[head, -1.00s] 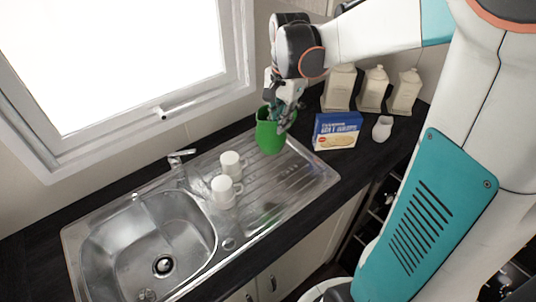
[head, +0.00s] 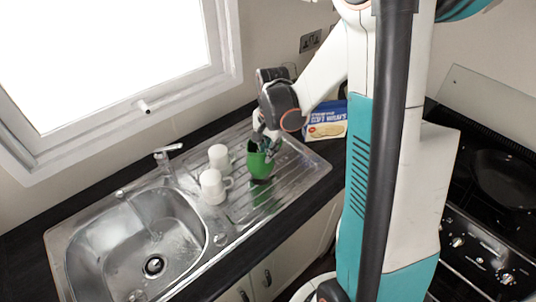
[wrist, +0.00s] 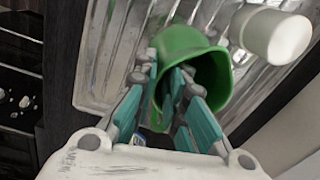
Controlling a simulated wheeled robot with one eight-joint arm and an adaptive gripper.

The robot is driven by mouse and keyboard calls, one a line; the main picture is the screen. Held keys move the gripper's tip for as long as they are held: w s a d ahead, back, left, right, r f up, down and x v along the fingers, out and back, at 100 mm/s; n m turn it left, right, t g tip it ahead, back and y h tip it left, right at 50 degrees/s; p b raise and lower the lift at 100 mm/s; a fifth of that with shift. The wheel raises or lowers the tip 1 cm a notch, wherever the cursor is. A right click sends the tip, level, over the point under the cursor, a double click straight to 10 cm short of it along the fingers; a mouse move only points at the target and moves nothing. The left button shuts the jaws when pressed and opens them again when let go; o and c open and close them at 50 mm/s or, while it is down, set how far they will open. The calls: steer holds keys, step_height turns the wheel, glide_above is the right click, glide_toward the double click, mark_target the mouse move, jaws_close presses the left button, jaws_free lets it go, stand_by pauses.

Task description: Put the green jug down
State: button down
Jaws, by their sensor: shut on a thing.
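The green jug (head: 259,165) is over the ribbed metal drainboard (head: 297,169), to the right of two white mugs. My gripper (head: 266,145) is at its top from behind and is shut on it. In the wrist view the jug (wrist: 183,42) shows its open mouth, with the teal fingers of my gripper (wrist: 172,82) at its wall, at least one reaching inside the mouth. A green reflection shows just below the jug on the metal. I cannot tell whether its base touches the drainboard.
White mugs, one nearer (head: 212,188) and one farther (head: 219,157), stand left of the jug. The sink basin (head: 140,245) lies farther left. A blue box (head: 327,120) stands behind right, and a stove (head: 490,215) is at the right. The drainboard's right end is clear.

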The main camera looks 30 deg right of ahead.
steer(key=shift+f, duration=0.75)
steer(key=c, duration=1.7)
jaws_free()
steer(key=shift+o, duration=0.2)
step_height(320, 180, up, 12)
steer(key=p, duration=0.2)
steer(key=shift+s, duration=0.35)
steer(key=shift+d, duration=0.1)
